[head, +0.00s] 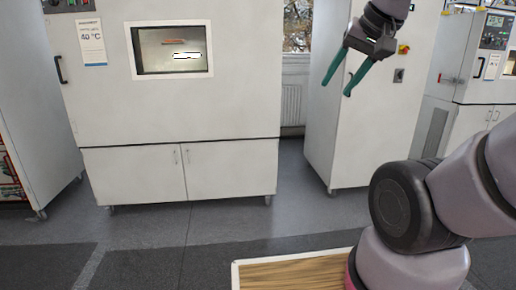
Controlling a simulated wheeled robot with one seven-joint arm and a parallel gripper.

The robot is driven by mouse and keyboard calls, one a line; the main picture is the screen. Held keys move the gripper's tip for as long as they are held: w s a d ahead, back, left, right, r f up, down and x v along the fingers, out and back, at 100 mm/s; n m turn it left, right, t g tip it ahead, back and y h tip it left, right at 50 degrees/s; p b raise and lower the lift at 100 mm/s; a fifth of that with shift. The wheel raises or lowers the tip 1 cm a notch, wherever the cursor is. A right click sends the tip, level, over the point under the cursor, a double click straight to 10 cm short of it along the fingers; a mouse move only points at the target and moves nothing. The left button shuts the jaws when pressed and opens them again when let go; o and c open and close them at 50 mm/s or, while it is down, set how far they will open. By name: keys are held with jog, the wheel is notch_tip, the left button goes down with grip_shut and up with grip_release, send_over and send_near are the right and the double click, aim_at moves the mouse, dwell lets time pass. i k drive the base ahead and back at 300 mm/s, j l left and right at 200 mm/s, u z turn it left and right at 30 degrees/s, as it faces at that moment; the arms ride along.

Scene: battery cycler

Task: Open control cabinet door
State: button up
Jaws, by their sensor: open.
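The control cabinet (350,140) is the tall, narrow white cabinet right of centre. A red and yellow switch (403,49) and a small dark fitting (398,75) are on its right-hand face. Its door looks shut. My gripper (337,89) is in front of the cabinet's upper left part, with its two green fingers spread and pointing down and left. Nothing is between the fingers. The gripper covers part of the cabinet, and I cannot tell its distance from the surface or whether it touches.
A large white test chamber (110,120) with a window and lower doors stands left of the cabinet. Another chamber (465,80) stands at the right. A wood-topped surface (290,275) is at the bottom. Grey floor (260,220) is clear before the cabinets.

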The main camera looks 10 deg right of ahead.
aim_at(377, 120)
jog(key=i+l, duration=0.2)
jog(key=i, duration=0.35)
jog(key=i+l, duration=0.25)
jog(key=i, duration=0.35)
jog(key=i+l, duration=0.2)
jog(key=i, duration=0.35)
jog(key=i+l+z, duration=0.1)
jog(key=i+l, duration=0.15)
jog(key=i, duration=0.35)
jog(key=i+l, duration=0.15)
jog(key=i, duration=0.4)
jog(key=i+l, duration=0.15)
jog(key=i, duration=0.45)
